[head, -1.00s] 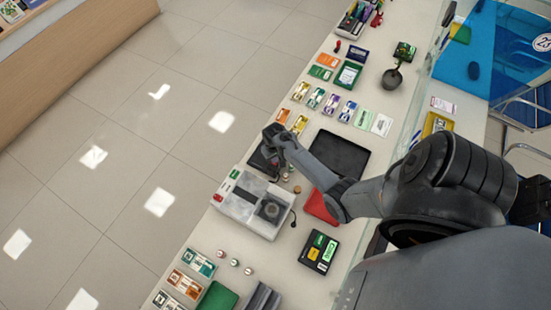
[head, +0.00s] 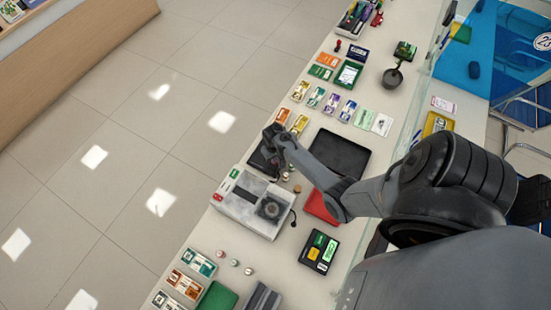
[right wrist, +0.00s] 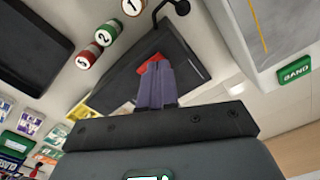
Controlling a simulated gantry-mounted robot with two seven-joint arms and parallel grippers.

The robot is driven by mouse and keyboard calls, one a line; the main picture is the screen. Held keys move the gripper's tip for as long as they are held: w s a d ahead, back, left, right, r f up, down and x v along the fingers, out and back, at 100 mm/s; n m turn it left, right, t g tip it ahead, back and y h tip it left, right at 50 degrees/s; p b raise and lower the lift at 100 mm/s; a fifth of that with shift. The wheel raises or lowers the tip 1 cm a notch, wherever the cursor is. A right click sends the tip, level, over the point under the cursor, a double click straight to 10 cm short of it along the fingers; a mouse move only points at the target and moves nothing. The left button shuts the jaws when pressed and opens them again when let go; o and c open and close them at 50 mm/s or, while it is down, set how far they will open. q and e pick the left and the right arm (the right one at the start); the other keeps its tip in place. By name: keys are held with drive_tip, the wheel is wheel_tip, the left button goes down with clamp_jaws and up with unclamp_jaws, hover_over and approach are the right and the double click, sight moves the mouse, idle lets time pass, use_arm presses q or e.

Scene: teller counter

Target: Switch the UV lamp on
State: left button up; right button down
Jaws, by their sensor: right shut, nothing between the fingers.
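A dark, low box with a black stalk, which I take to be the UV lamp (right wrist: 184,48), lies in front of my right gripper in the right wrist view. A red part (right wrist: 152,62), possibly its switch, shows at the fingertips. My right gripper (right wrist: 157,76) is shut and empty, its tips at or very close to the red part; I cannot tell whether they touch. In the head view my right gripper (head: 273,143) is over the dark box (head: 258,162) and hides much of it. Whether the lamp is lit cannot be seen. My left gripper is not in view.
A grey-white machine (head: 240,205) stands just beside the lamp. Small numbered rolls (right wrist: 107,32) stand near it. A black tray (head: 340,152) and a red item (head: 320,207) lie under or near my right arm. Banknote bundles (head: 300,92) lie farther up the counter.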

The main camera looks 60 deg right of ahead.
drive_tip(key=shift+f+b, duration=0.35)
drive_tip(key=shift+f, duration=0.2)
drive_tip(key=shift+r+p, duration=0.45)
drive_tip(key=shift+p, duration=0.05)
wheel_tip(320, 180, up, 4)
drive_tip(key=p, duration=0.4)
drive_tip(key=shift+p, duration=0.3)
drive_tip(key=shift+r+p, duration=0.4)
drive_tip(key=shift+r, duration=0.7)
drive_tip(key=shift+s+f, duration=0.1)
